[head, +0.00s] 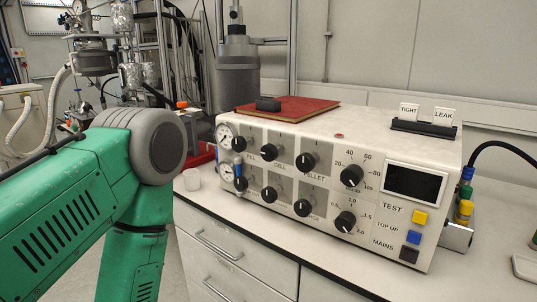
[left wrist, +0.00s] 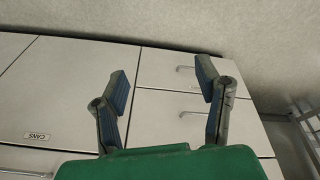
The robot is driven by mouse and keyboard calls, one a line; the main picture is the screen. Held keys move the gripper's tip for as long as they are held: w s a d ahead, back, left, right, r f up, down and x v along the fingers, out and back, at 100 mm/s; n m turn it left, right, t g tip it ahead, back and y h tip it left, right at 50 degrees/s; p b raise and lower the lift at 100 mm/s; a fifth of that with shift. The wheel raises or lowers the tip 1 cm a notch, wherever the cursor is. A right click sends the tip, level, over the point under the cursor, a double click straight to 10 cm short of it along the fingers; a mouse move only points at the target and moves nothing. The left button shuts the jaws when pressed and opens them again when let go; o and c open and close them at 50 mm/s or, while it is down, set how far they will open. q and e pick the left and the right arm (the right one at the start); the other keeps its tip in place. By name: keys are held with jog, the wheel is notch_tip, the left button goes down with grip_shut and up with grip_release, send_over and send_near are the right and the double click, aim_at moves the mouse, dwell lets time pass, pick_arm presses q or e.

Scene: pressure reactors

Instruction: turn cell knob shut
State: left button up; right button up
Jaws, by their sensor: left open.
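The white control box (head: 300,135) stands on the bench, its front panel carrying two rows of black knobs. A CELL label sits between an upper knob (head: 269,152) and a lower knob (head: 269,194) in the second column. I cannot tell which of these two the label names. The pointer settings are too small to read surely. My left gripper (left wrist: 165,78) shows in the left wrist view, open and empty, with drawer fronts behind it. In the head view only my green left arm shows at the left; its gripper is out of frame. My right gripper is in neither view.
A red book (head: 300,108) with a dark object lies on the box. TIGHT and LEAK cards stand in a black holder (head: 423,128). Drawers (head: 235,255) lie below the narrow front bench strip.

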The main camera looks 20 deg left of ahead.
pick_arm(q)
jog(key=w+d+r+n+t+h, duration=0.2)
jog(key=w+r+t, duration=0.3)
jog(key=w+r, duration=0.85)
jog(key=n+t+h+p, duration=0.2)
jog(key=n+t+h, duration=0.1)
jog(key=t, duration=0.6)
send_near(267, 155)
jog(key=x, duration=1)
jog(key=shift+w+d, duration=0.15)
jog(key=shift+w, duration=0.35)
jog(key=c, duration=1.2)
